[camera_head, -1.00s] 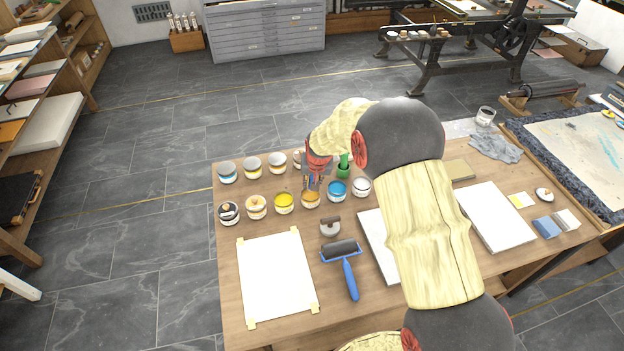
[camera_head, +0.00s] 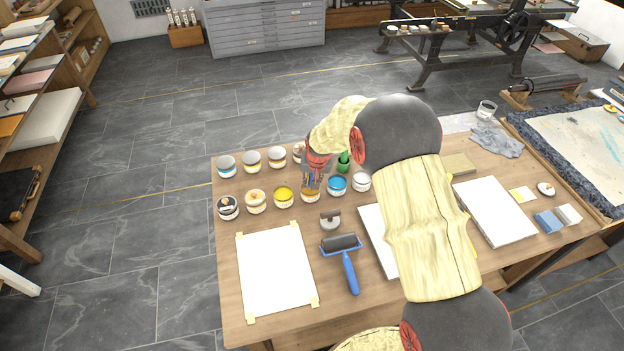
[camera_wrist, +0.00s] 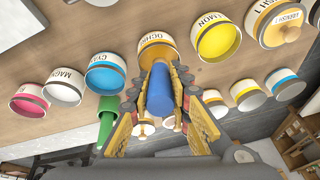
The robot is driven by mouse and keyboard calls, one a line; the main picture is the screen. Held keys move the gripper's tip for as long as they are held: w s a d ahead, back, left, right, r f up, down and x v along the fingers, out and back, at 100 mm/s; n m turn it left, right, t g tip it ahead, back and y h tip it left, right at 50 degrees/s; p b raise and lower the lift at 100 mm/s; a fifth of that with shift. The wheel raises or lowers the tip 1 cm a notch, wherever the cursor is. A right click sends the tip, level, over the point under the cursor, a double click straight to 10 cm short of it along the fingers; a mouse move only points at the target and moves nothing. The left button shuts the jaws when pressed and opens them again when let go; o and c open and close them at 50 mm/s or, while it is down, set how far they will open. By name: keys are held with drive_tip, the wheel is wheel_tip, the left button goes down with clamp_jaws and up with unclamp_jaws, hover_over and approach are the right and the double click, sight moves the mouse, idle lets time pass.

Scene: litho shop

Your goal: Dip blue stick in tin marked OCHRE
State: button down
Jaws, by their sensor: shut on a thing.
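The tin marked OCHRE (camera_wrist: 155,39) is straight ahead of my gripper in the wrist view, and its orange-brown opening shows partly behind the stick. In the head view the same tin (camera_head: 311,197) stands in the near row, right of the yellow tin. My gripper (camera_wrist: 161,105) is shut on the blue stick (camera_wrist: 160,92), with a finger on each side. The stick points at the tin's mouth. Its far end overlaps the opening, and I cannot tell how deep it is. In the head view my gripper (camera_head: 312,180) is right over the tin and hides the stick's tip.
The yellow LEMON tin (camera_head: 284,197) and the blue CYAN tin (camera_head: 337,185) stand close on either side. A green object (camera_wrist: 107,122) is near my gripper. A blue-handled roller (camera_head: 347,262) and white paper (camera_head: 277,272) lie in front. More tins stand behind.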

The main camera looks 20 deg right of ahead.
drive_tip(key=shift+f, duration=0.6)
idle(1.3)
drive_tip(key=shift+r+p, duration=1.75)
drive_tip(key=shift+r, duration=1.85)
